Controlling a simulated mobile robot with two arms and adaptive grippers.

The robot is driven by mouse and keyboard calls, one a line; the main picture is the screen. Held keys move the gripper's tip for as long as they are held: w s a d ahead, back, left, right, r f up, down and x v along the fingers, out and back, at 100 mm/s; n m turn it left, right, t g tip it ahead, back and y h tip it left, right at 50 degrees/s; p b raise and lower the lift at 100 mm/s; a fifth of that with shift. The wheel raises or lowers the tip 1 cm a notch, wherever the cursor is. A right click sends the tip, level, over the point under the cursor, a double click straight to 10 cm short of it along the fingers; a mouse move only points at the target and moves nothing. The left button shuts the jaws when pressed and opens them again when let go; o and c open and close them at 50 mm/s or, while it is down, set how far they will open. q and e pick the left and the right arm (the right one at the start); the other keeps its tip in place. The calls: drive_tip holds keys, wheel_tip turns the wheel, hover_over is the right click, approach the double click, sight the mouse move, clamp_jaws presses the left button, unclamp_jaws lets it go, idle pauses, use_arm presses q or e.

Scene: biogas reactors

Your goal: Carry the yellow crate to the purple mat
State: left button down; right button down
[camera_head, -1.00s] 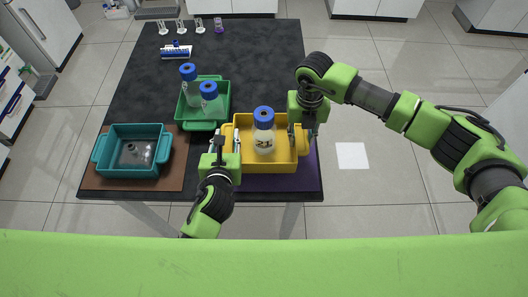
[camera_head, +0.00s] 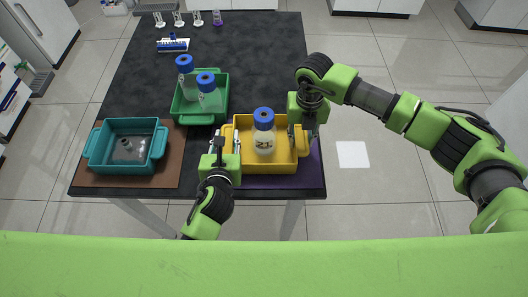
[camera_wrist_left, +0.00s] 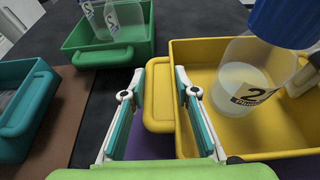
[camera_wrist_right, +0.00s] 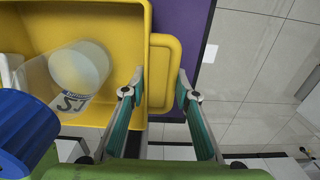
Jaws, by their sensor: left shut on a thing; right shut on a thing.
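The yellow crate (camera_head: 262,168) holds one clear bottle with a blue cap (camera_head: 264,131), standing upright. The crate is over the purple mat (camera_head: 313,176) at the table's front right. Purple also shows beside it in the right wrist view (camera_wrist_right: 190,25). I cannot tell whether the crate touches the mat. My left gripper (camera_wrist_left: 158,80) is shut on the crate's left handle (camera_wrist_left: 158,110). My right gripper (camera_wrist_right: 160,80) is shut on its right handle (camera_wrist_right: 160,60). The crate looks level.
A green crate (camera_head: 197,119) with two blue-capped bottles stands close behind and left. A teal crate (camera_head: 126,167) sits on a brown mat (camera_head: 172,180) at front left. A blue-and-white rack (camera_head: 173,44) and small glassware stand at the back of the black table (camera_head: 255,65).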

use_arm(q)
drive_tip(key=shift+d+f, duration=0.25)
drive_tip(key=shift+d, duration=0.35)
use_arm(e)
drive_tip(key=shift+a+f, duration=0.3)
drive_tip(key=shift+a, duration=0.3)
use_arm(q)
drive_tip(key=c, duration=1.6)
unclamp_jaws()
drive_tip(key=shift+s+a, duration=0.1)
drive_tip(key=shift+s, duration=0.05)
use_arm(e)
drive_tip(key=c, duration=1.6)
unclamp_jaws()
drive_tip(key=shift+s, duration=0.1)
use_arm(q)
drive_tip(key=shift+a, duration=0.1)
use_arm(e)
drive_tip(key=shift+d, duration=0.2)
use_arm(q)
drive_tip(key=shift+s+a, duration=0.1)
use_arm(e)
drive_tip(key=shift+d, duration=0.1)
